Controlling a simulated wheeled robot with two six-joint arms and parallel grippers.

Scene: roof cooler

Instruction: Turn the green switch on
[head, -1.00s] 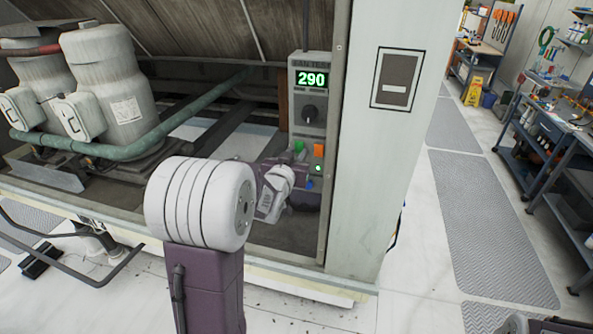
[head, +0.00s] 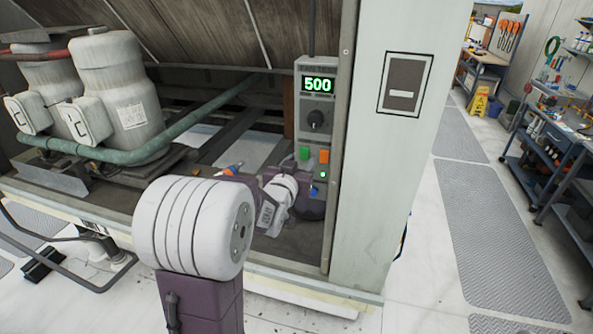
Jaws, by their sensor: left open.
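The green switch (head: 304,153) is on the grey control box (head: 316,110), left of an orange switch (head: 324,156). A small green light glows below them. The box's display (head: 318,85) reads 500, above a dark knob (head: 316,120). My left gripper (head: 283,170) is open in front of the lower left of the box, just below the green switch. Its fingertips are dark and small, and I cannot tell whether they touch the box. My left arm's white joint (head: 195,228) stands in front. My right gripper is out of view.
A blue part (head: 313,190) is low on the box. A small orange and blue item (head: 232,170) shows left of the gripper. A green pipe (head: 165,152) and grey tanks (head: 118,95) stand left. A pale post (head: 385,150) borders the box on the right.

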